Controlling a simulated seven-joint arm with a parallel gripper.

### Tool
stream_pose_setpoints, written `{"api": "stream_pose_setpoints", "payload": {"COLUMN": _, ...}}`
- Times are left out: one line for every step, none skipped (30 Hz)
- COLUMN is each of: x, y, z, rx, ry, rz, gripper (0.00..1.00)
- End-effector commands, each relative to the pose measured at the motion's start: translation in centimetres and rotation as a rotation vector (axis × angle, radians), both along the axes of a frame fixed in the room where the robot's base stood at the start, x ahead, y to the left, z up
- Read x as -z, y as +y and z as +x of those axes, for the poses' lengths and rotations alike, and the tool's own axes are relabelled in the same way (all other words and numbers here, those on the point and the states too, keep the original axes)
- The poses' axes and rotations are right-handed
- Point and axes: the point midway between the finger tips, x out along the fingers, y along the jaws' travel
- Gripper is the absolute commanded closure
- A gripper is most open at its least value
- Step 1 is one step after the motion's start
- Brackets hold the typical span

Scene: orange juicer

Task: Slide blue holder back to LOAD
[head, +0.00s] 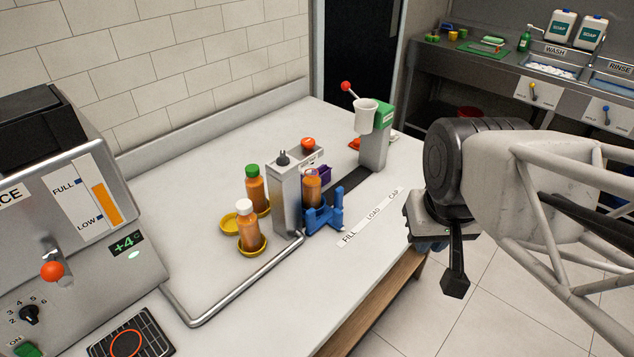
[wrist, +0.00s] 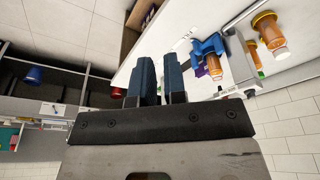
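The blue holder (head: 322,214) sits on the worktop at the FILL end of the label strip (head: 371,216); LOAD is mid-strip and CAP is at the far end. An orange-filled bottle (head: 312,189) stands in the holder, close to the grey filler post (head: 286,201). The holder also shows in the wrist view (wrist: 209,46), above and right of my fingers. My gripper (wrist: 160,72) is empty, with a narrow gap between its blue fingers. In the head view it is off the right worktop edge, apart from the holder, with its fingers mostly hidden.
Two bottles stand on yellow dishes left of the post: a green-capped one (head: 255,188) and a white-capped one (head: 247,226). A capping stand (head: 374,143) with a red-knobbed lever rises at the far end. A metal rail (head: 245,283) runs along the front left. The right worktop is clear.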

Motion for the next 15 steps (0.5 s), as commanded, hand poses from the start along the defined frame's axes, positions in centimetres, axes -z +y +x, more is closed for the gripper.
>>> {"api": "stream_pose_setpoints", "payload": {"x": 0.0, "y": 0.0, "z": 0.2, "rx": -0.003, "ry": 0.001, "rz": 0.001, "gripper": 0.80}}
{"api": "stream_pose_setpoints", "payload": {"x": 0.1, "y": 0.1, "z": 0.3, "rx": -0.008, "ry": 0.001, "rz": 0.002, "gripper": 0.76}}
{"api": "stream_pose_setpoints", "payload": {"x": 0.1, "y": 0.1, "z": 0.6, "rx": -0.015, "ry": 0.001, "rz": 0.004, "gripper": 0.69}}
{"api": "stream_pose_setpoints", "payload": {"x": 0.2, "y": 0.2, "z": 0.9, "rx": -0.024, "ry": 0.002, "rz": 0.006, "gripper": 0.65}}
{"api": "stream_pose_setpoints", "payload": {"x": 0.2, "y": 0.3, "z": 1.2, "rx": -0.034, "ry": 0.003, "rz": 0.008, "gripper": 0.60}}
{"api": "stream_pose_setpoints", "payload": {"x": 0.4, "y": 0.5, "z": 1.8, "rx": -0.050, "ry": 0.003, "rz": 0.013, "gripper": 0.55}}
{"api": "stream_pose_setpoints", "payload": {"x": 0.5, "y": 0.6, "z": 2.3, "rx": -0.065, "ry": 0.003, "rz": 0.017, "gripper": 0.55}}
{"api": "stream_pose_setpoints", "payload": {"x": 0.6, "y": 0.8, "z": 3.0, "rx": -0.083, "ry": 0.002, "rz": 0.020, "gripper": 0.55}}
{"api": "stream_pose_setpoints", "payload": {"x": 0.9, "y": 1.1, "z": 3.9, "rx": -0.109, "ry": 0.003, "rz": 0.028, "gripper": 0.55}}
{"api": "stream_pose_setpoints", "payload": {"x": 1.1, "y": 1.3, "z": 4.7, "rx": -0.131, "ry": 0.002, "rz": 0.033, "gripper": 0.55}}
{"api": "stream_pose_setpoints", "payload": {"x": 1.4, "y": 1.5, "z": 5.5, "rx": -0.154, "ry": 0.000, "rz": 0.039, "gripper": 0.55}}
{"api": "stream_pose_setpoints", "payload": {"x": 1.8, "y": 1.9, "z": 6.8, "rx": -0.189, "ry": -0.002, "rz": 0.046, "gripper": 0.55}}
{"api": "stream_pose_setpoints", "payload": {"x": 2.2, "y": 2.2, "z": 7.8, "rx": -0.215, "ry": -0.003, "rz": 0.053, "gripper": 0.55}}
{"api": "stream_pose_setpoints", "payload": {"x": 2.5, "y": 2.4, "z": 8.9, "rx": -0.243, "ry": -0.008, "rz": 0.057, "gripper": 0.55}}
{"api": "stream_pose_setpoints", "payload": {"x": 3.2, "y": 2.8, "z": 10.3, "rx": -0.281, "ry": -0.012, "rz": 0.066, "gripper": 0.55}}
